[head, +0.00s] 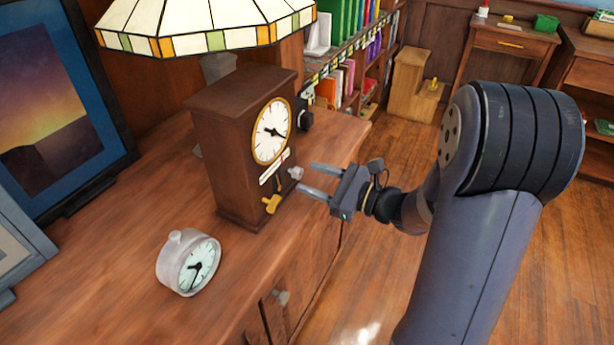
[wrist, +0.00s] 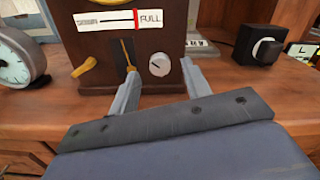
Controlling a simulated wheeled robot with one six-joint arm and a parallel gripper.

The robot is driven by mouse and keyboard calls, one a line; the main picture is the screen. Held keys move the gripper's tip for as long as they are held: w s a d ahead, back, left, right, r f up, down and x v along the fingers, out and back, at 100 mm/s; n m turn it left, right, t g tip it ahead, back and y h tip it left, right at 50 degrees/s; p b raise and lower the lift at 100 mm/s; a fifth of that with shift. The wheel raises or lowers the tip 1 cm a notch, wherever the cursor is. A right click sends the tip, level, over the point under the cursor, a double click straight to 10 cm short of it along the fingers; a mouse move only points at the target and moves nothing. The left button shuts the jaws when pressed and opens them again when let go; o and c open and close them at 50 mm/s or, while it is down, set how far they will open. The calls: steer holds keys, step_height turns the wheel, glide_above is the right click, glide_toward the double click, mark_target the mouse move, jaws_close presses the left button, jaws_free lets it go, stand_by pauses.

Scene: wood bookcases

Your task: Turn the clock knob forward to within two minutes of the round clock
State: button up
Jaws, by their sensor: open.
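A brown wooden clock (head: 232,150) with a white dial (head: 271,131) stands upright on the cabinet top. A small pale knob (head: 295,173) sits low on its front; it also shows in the wrist view (wrist: 159,64). A brass key (head: 271,204) is left of the knob. The round grey clock (head: 188,263) stands nearer, to the left, its pale dial facing out; part of it shows in the wrist view (wrist: 14,64). The exact times are too small to read. My gripper (head: 306,178) is open and empty just in front of the knob, with one finger on each side in the wrist view (wrist: 157,74).
A stained-glass lamp (head: 205,28) stands behind the wooden clock. Framed pictures (head: 60,110) are at the left. A small black device (head: 304,119) is beside the clock at the right. The cabinet top (head: 110,270) is clear around the round clock.

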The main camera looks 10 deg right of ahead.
mark_target(295, 172)
steer(key=shift+x, duration=1.1)
steer(key=shift+c, duration=0.4)
steer(key=c, duration=0.9)
